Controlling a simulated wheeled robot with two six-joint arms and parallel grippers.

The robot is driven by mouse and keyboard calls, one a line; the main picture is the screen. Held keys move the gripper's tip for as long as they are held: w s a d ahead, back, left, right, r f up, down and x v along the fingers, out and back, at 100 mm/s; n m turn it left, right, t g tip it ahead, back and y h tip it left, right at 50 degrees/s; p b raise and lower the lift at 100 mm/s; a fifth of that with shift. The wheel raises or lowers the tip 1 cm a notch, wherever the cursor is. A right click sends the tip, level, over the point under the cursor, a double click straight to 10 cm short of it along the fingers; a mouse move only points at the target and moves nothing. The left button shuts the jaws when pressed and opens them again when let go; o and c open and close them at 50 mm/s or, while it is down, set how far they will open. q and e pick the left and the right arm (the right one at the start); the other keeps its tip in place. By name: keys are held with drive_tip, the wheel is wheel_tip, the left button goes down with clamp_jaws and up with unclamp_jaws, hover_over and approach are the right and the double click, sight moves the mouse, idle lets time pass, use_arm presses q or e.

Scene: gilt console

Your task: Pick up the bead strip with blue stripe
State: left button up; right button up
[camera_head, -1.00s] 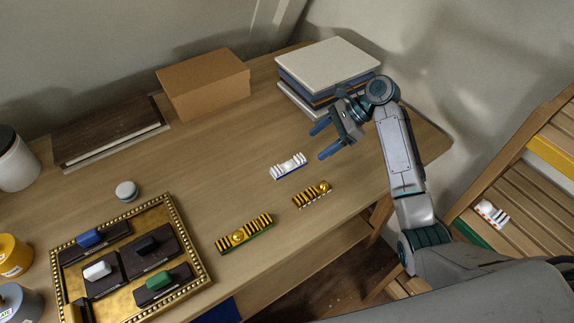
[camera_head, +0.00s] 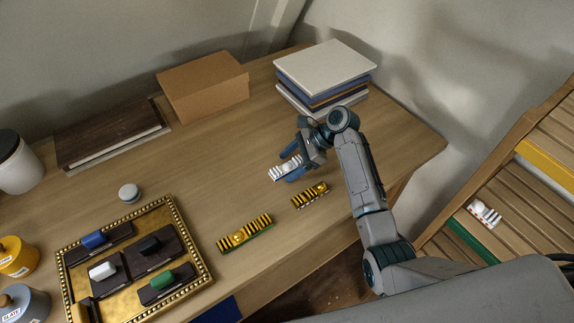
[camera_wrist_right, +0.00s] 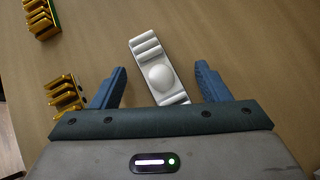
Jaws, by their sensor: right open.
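The bead strip with blue stripe (camera_head: 280,171) is a short white strip with white ridges, lying on the wooden table. In the head view my right gripper (camera_head: 292,162) is low over it and partly hides its right end. In the right wrist view the strip (camera_wrist_right: 159,68) lies between the two blue fingers of my open right gripper (camera_wrist_right: 161,72), with a gap on each side. Its blue stripe does not show there. Its near end is hidden behind the gripper body. My left gripper is not in view.
A short gold strip (camera_head: 310,195) lies close to the right gripper, and a longer gold strip with a green edge (camera_head: 262,236) lies nearer the front. A gold-framed tray (camera_head: 205,271) is at left. Stacked books (camera_head: 325,66) and a cardboard box (camera_head: 205,86) stand behind.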

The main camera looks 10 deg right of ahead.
sight(277, 166)
drive_tip(key=c, duration=1.4)
drive_tip(key=shift+o, duration=0.2)
drive_tip(key=shift+r, duration=0.1)
drive_tip(key=shift+r, duration=0.5)
wheel_tip(277, 166, up, 2)
drive_tip(key=shift+r+b, duration=0.25)
drive_tip(key=shift+b, duration=0.4)
drive_tip(key=s, duration=0.5)
drive_tip(key=s+d+b, duration=0.1)
drive_tip(key=s, duration=0.4)
drive_tip(key=s+r, duration=0.1)
drive_tip(key=s, duration=0.4)
drive_tip(key=shift+s+d+r+b, duration=0.1)
drive_tip(key=shift+d+b, duration=0.05)
drive_tip(key=shift+b, duration=0.15)
drive_tip(key=shift+s+r, duration=0.15)
drive_tip(key=shift+s, duration=0.2)
drive_tip(key=w+d+r+m+t+h, duration=0.1)
drive_tip(key=w+d+r+m+t, duration=0.4)
drive_tip(key=w+d+r+m, duration=0.1)
wheel_tip(277, 166, up, 3)
drive_tip(key=shift+d+f+m+h, duration=0.2)
drive_tip(key=shift+m+h, duration=0.2)
drive_tip(key=shift+m, duration=0.2)
